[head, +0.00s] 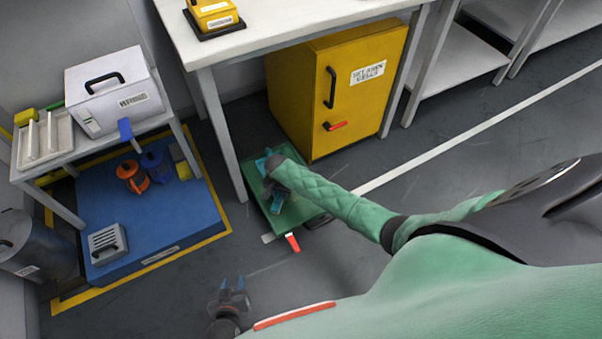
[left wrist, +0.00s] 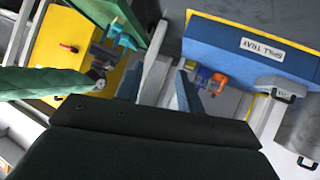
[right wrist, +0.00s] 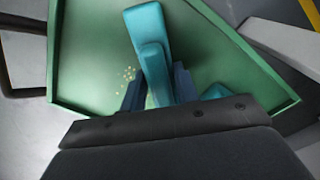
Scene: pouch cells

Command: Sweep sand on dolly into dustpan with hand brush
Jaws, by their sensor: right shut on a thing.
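The green dolly (head: 290,218) stands on the floor; its flat deck (right wrist: 90,45) fills much of the right wrist view. A teal tool that looks like the hand brush (right wrist: 148,30) is over the deck. My right gripper (head: 268,178) is shut on it, with its fingers (right wrist: 160,88) either side of the handle. Small yellow sand specks (right wrist: 127,75) lie on the deck just left of the tool. Another teal piece (right wrist: 215,92) shows beside the right finger; I cannot tell whether it is the dustpan. My left gripper (head: 233,286) is open and empty, apart from the dolly.
A yellow cabinet (head: 300,105) stands behind the dolly, under a white bench (head: 250,42). A blue spill tray (head: 160,220) with containers lies to the left, beside a grey drum (head: 30,250). A red-and-white piece (head: 292,242) is at the dolly's front edge. Floor to the right is clear.

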